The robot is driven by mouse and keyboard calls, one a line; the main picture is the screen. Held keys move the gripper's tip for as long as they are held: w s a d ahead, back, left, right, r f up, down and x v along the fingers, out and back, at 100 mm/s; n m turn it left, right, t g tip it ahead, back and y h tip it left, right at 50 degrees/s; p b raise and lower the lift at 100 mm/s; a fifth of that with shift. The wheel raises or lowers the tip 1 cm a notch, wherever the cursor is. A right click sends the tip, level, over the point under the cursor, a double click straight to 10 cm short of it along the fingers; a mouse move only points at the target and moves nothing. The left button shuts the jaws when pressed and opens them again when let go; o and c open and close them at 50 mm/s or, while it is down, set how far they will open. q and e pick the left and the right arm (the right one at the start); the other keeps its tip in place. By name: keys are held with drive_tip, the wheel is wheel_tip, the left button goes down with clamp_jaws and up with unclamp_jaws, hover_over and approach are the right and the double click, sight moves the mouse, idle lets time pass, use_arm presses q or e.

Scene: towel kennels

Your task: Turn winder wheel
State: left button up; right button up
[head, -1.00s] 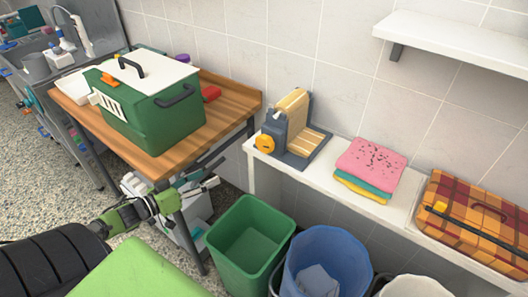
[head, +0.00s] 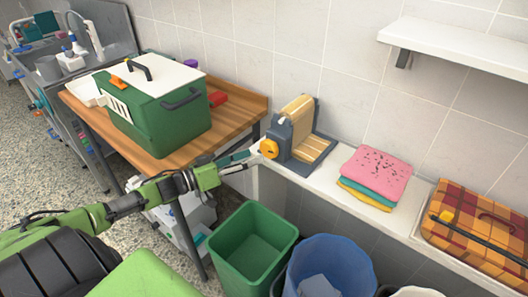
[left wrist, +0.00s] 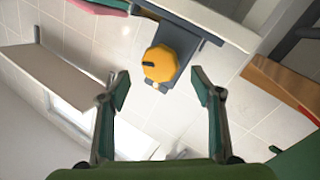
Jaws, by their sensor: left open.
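The winder (head: 291,135) is a grey-blue device with a tan striped roll, standing on the white ledge against the tiled wall. Its yellow wheel (head: 269,148) is on its left side, facing my left arm. In the left wrist view the yellow wheel (left wrist: 161,63) has a dark slot and sits beyond and between the fingertips. My left gripper (head: 246,157) is open and just left of the wheel, seemingly short of it. The left wrist view shows its two fingers (left wrist: 163,90) spread with nothing between them. My right gripper is not in view.
A green pet carrier (head: 155,115) stands on the wooden table (head: 235,112) at left. Folded towels (head: 374,178) and a plaid case (head: 478,222) lie right of the winder. A green bin (head: 252,245) and a blue bin (head: 330,265) stand below the ledge.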

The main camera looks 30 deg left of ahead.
sight(265, 151)
use_arm(q)
drive_tip(key=shift+x, duration=2.75)
drive_tip(key=c, duration=1.1)
